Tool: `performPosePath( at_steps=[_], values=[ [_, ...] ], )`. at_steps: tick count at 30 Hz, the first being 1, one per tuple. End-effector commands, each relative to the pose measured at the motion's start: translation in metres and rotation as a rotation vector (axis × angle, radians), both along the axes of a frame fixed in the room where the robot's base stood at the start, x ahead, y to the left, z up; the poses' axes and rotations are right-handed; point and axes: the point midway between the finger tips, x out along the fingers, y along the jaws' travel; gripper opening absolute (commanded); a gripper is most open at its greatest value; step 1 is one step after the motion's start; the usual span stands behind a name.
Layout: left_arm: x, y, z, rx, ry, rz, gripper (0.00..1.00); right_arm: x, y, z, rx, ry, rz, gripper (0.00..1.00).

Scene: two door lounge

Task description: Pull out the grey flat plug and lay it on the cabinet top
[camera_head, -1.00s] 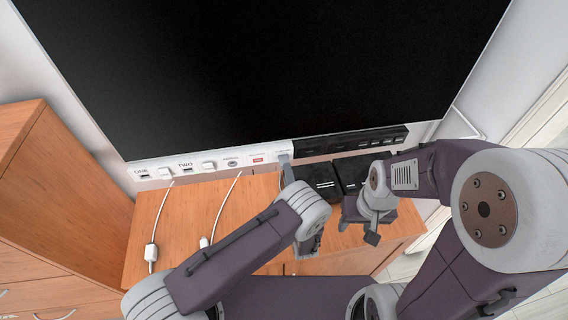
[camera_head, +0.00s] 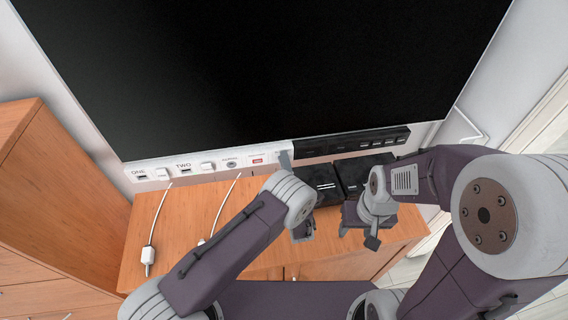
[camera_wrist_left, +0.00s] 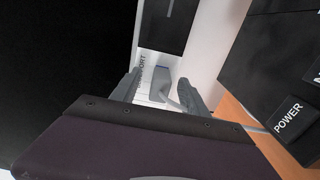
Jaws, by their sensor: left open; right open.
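The grey flat plug (camera_wrist_left: 161,84) sits in the labelled white socket strip in the left wrist view, with a thin cable leading away from it. In the head view a small grey piece that looks like it (camera_head: 285,159) stands at the right end of the white strip. My left gripper (camera_wrist_left: 158,78) is open, with one finger on each side of the plug; I cannot tell whether they touch it. My right gripper (camera_head: 357,230) is open and empty above the cabinet top (camera_head: 190,222).
Black boxes (camera_head: 322,183) stand on the cabinet right of my left gripper. A black strip (camera_head: 350,143) continues the white strip (camera_head: 205,163) under the big screen (camera_head: 270,70). White cables with plugs (camera_head: 148,256) lie on the left. Bare wood lies between them.

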Motion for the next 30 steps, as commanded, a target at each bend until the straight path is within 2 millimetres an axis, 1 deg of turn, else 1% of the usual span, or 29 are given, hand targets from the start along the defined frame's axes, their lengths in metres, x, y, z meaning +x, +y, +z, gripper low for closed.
performPosePath(
  at_steps=[26,27,28,29,30],
  values=[
    [-0.0001,0.0001,0.0001,0.0,0.0,0.0,0.53,0.0,0.0,-0.0029,0.0,0.0,0.0,0.5],
    [-0.0001,0.0001,0.0001,0.0,0.0,0.0,0.47,0.0,0.0001,-0.0029,0.0,0.0,0.0,0.5],
    [-0.0001,0.0001,0.0001,0.0,0.0,0.0,0.39,0.0,0.0001,-0.0029,0.0,0.0,0.0,0.5],
    [-0.0001,0.0001,0.0001,0.0,0.0,0.0,0.3,0.0,0.0001,-0.0029,0.0,0.0,0.0,0.5],
    [-0.0001,0.0001,0.0001,0.0,0.0,0.0,0.19,0.0,0.0001,-0.0029,0.0,0.0,0.0,0.5]
  ],
)
